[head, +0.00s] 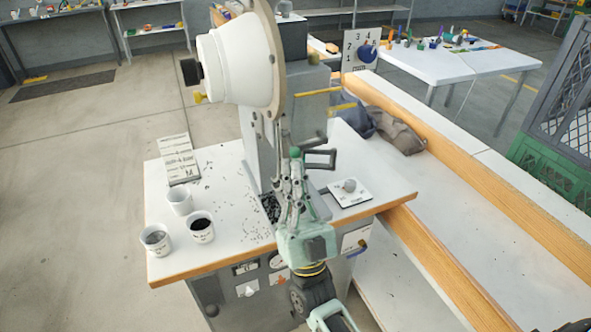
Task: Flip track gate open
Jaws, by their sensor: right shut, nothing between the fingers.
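The eyelet press (255,140) stands on a white table with a wooden edge. Its white hopper bowl (235,62) hangs at upper left, and a narrow track runs down below it. My right gripper (291,180) reaches up from the bottom, its fingers shut and empty in front of the press's lower front. A small green knob (295,152) shows just above the fingertips; I cannot tell whether they touch it. The track gate itself cannot be made out clearly, as the fingers cover part of that area. My left gripper is not in view.
White cups (201,229) stand at the table's left, below a printed box (179,158). Small dark eyelets lie scattered left of the press. A white plate with a grey knob (349,190) sits at right. A wood-edged bench (480,200) runs along the right.

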